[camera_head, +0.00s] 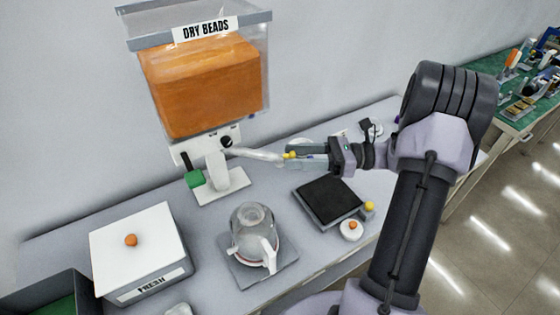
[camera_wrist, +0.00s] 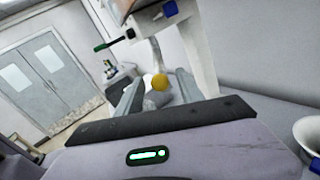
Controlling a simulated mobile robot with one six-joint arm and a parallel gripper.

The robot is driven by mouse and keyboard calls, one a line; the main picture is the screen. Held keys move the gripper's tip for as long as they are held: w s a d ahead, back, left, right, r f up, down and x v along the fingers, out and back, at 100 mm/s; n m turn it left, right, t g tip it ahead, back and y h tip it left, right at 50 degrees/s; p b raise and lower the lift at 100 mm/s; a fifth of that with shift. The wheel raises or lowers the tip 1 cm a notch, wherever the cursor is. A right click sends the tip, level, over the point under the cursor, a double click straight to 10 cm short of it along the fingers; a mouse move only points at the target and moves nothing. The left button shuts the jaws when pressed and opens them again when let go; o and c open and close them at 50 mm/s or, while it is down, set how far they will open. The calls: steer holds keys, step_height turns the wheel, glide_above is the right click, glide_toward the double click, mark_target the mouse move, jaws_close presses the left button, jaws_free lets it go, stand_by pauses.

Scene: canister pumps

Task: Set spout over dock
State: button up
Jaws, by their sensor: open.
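The dispenser's pale spout (camera_head: 252,154) reaches right from under the hopper and ends near a yellow knob (camera_head: 289,155). My gripper (camera_head: 298,157) is open at the spout's end. In the wrist view the yellow knob (camera_wrist: 160,82) and the spout's end (camera_wrist: 155,99) lie between my two open fingers (camera_wrist: 156,93); I cannot tell whether a finger touches them. A clear pitcher (camera_head: 254,232) stands upside down or lidded on a grey square pad (camera_head: 283,273). A black-topped plate (camera_head: 327,201) lies to its right. Neither is marked as the dock. The spout points over neither.
The hopper of orange beads (camera_head: 205,85) hangs above the spout, with a green handle (camera_head: 194,179) at its left. A white box marked FRESH (camera_head: 140,250) stands front left. An orange-knobbed white lid (camera_head: 350,230) lies near the bench's front edge. A bowl (camera_wrist: 311,135) is at right in the wrist view.

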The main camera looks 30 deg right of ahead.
mark_target(284, 157)
steer(key=x, duration=0.4)
steer(key=shift+a+b, duration=0.1)
steer(key=shift+b, duration=0.3)
steer(key=shift+c, duration=0.5)
jaws_close()
stand_by(0.5)
